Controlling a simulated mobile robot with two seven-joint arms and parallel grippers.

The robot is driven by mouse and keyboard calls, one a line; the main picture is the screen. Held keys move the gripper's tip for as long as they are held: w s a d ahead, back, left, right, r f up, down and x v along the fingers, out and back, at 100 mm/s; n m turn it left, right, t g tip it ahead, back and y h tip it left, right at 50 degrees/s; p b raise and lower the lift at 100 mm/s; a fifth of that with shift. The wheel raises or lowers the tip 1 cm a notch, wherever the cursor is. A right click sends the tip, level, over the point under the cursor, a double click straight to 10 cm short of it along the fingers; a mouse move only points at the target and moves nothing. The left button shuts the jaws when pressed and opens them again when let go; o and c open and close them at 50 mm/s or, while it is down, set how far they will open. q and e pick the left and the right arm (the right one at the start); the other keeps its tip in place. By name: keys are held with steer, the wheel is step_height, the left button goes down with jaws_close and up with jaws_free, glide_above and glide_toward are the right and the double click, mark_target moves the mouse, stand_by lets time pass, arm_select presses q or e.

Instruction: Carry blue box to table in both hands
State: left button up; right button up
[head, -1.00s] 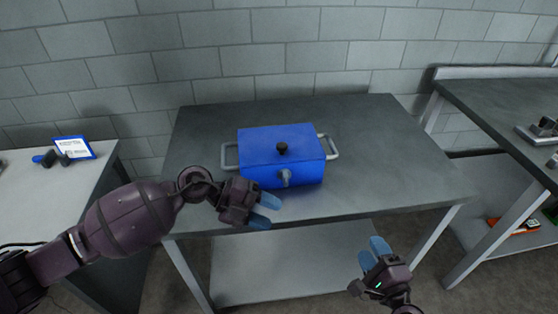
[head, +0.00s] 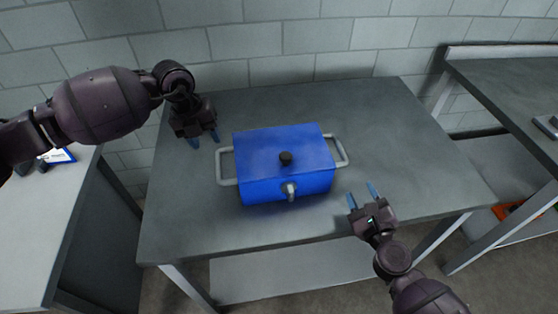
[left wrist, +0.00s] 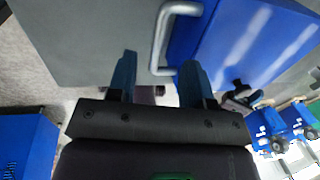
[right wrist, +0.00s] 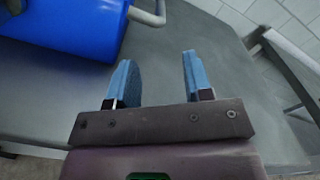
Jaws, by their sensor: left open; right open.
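The blue box (head: 285,165) stands upright on the grey table (head: 400,140), with a black knob on its lid, a grey spout on its front and a grey loop handle on each side. My left gripper (head: 205,142) is open and empty, above and behind the left handle (head: 226,166). In the left wrist view the handle (left wrist: 163,40) is just beyond the fingertips, apart from them. My right gripper (head: 364,196) is open and empty, in front and to the right of the right handle (head: 342,151). The right wrist view shows this handle (right wrist: 150,14) at the top, beyond the fingers.
A second bench (head: 500,90) stands to the right, across a gap. A pale bench (head: 40,220) stands at the left, with a blue-edged card (head: 60,155) on it. A block wall is behind the table. The tabletop around the box is clear.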

mark_target(217, 158)
steer(key=shift+s+d+r, duration=0.1)
steer(key=shift+s, duration=0.2)
arm_select(q)
steer(key=shift+d+f, duration=0.35)
steer(key=shift+f, duration=1.4)
steer(key=shift+d+f, duration=0.4)
steer(key=shift+f, duration=1.35)
steer(key=shift+d+f, duration=0.35)
steer(key=shift+f, duration=1.4)
arm_select(e)
steer(key=shift+x, duration=5.5)
arm_select(q)
steer(key=shift+c, duration=0.4)
arm_select(e)
steer(key=shift+c, duration=0.4)
arm_select(q)
jaws_close()
arm_select(e)
jaws_close()
steer(key=shift+s, duration=0.1)
arm_select(q)
steer(key=shift+w+r, duration=0.1)
steer(key=shift+r, duration=0.1)
arm_select(e)
steer(key=shift+r, duration=0.1)
